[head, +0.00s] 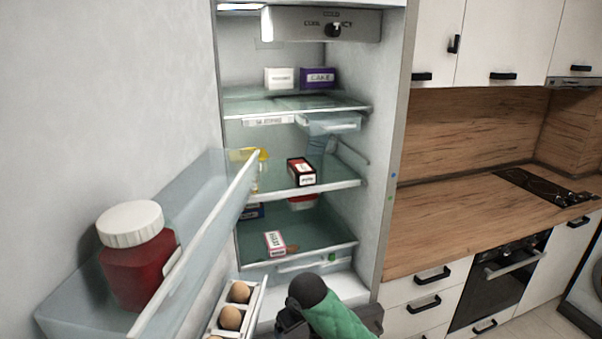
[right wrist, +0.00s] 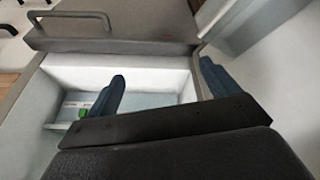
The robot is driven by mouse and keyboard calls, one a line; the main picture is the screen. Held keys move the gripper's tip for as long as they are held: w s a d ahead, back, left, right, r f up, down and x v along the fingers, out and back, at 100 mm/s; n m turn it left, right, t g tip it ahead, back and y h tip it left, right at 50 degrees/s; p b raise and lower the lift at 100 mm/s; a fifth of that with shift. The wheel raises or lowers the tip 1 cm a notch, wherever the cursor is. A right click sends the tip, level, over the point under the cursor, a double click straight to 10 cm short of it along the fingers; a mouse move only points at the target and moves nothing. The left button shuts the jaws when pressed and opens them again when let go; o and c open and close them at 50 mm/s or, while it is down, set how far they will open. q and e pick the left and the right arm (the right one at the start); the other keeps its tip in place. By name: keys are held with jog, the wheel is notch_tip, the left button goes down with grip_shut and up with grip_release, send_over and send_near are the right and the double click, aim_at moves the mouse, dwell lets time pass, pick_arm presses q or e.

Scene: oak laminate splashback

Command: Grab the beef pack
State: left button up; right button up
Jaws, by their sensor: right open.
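No label that I can read clearly says beef, so I cannot tell for sure which pack it is. A white and pink pack (head: 275,243) lies on the lowest glass shelf of the open fridge. A black and red box (head: 301,171) lies on the shelf above it. My right gripper (right wrist: 162,88) shows in the right wrist view as two dark blue fingers, apart and empty, in front of a pale, box-like space. In the head view my right arm (head: 338,318) is low in front of the fridge; its fingertips cannot be made out. My left gripper is not in view.
A white box (head: 279,78) and a purple cake box (head: 317,77) stand on the top shelf. The open door's racks hold a red jar (head: 136,262) and eggs (head: 230,317) on the left. The fridge's right wall borders the wooden counter (head: 450,220).

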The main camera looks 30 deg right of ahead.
aim_at(313, 179)
jog(key=w+d+r+m, duration=0.1)
jog(key=w+d+r, duration=0.5)
jog(key=r, duration=0.4)
jog(key=w+d+r+m, duration=0.1)
jog(key=w+d+r, duration=0.45)
jog(key=r, duration=0.35)
jog(key=w+d+r+m, duration=0.2)
jog(key=w+d+r, duration=0.4)
jog(key=r, duration=0.4)
jog(key=shift+h, duration=0.4)
jog(key=w, duration=0.1)
jog(key=w+d+p, duration=0.1)
jog(key=w+d, duration=0.1)
jog(key=w, duration=0.1)
jog(key=shift+w+d+p, duration=0.2)
jog(key=shift+w, duration=0.35)
jog(key=shift+w+d+p, duration=0.15)
jog(key=shift+w, duration=0.4)
